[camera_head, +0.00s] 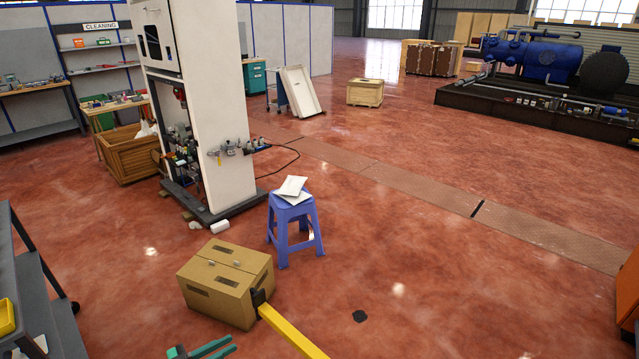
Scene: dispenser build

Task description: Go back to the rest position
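No part that I can surely tell as my gripper shows in the head view. A yellow bar (290,331) with a dark end rises from the bottom edge to the front right side of a brown box (226,278). I cannot tell whether the bar touches the box or only passes in front of it. Green bars (205,348) show at the bottom edge, partly cut off. A tall white dispenser cabinet (222,95) with open lower workings stands behind the box.
A blue stool (293,238) with white sheets (291,187) stands behind the box. A dark cart (38,310) is at the left edge and an orange object (628,290) at the right edge. A wooden crate (127,158) stands left of the cabinet.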

